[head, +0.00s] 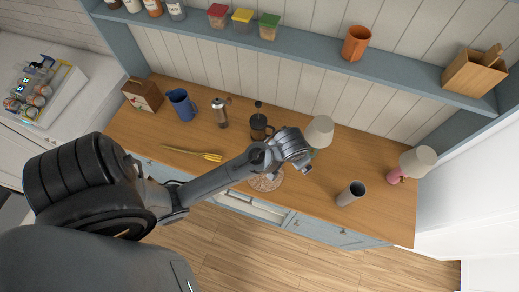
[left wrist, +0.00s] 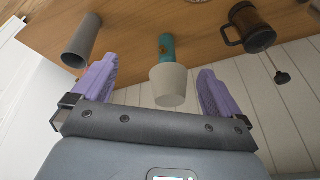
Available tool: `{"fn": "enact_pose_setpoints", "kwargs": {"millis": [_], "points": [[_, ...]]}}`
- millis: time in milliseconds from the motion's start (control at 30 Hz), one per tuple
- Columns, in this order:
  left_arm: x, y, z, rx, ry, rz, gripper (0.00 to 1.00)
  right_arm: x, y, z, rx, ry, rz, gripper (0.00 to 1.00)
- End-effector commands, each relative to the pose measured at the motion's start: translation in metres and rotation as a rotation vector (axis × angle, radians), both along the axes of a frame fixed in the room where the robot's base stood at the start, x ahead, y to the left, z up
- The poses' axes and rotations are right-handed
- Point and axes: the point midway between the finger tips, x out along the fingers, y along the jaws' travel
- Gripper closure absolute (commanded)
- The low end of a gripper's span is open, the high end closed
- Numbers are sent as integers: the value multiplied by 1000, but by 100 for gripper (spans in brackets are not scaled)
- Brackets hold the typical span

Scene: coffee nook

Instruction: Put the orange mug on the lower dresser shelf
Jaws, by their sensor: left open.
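The orange mug (head: 356,43) stands on the blue shelf (head: 330,60) that runs along the plank wall above the counter. It does not show in the left wrist view. My left gripper (head: 298,150) is over the wooden counter, below and left of the mug in the picture and well apart from it. In the left wrist view its purple fingers (left wrist: 158,78) are spread with nothing held. A small lamp with a white shade (left wrist: 168,84) and teal base (left wrist: 166,47) shows beyond and between them. My right gripper is not in view.
On the shelf are lidded food containers (head: 242,20), spice jars and a wooden box (head: 474,74). The counter holds a blue pitcher (head: 181,105), French press (head: 258,127), grey cup (head: 351,194) and pink-based lamp (head: 416,162). The shelf is bare on both sides of the mug.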

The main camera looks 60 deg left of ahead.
Motion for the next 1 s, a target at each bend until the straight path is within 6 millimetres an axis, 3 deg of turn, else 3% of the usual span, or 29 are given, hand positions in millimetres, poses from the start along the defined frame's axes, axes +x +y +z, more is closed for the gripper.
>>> {"fn": "enact_pose_setpoints", "kwargs": {"millis": [33,200,400,600,1000], "points": [[-29,-7,-8,-8,12,-42,0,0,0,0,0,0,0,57],[-98,-24,-13,-25,20,-163,0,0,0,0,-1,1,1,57],[-143,-34,-6,-41,21,-240,0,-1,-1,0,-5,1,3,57],[-157,-37,-2,-45,19,-264,0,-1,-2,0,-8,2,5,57],[-157,-37,-2,-45,19,-264,0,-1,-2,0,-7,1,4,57]]}}
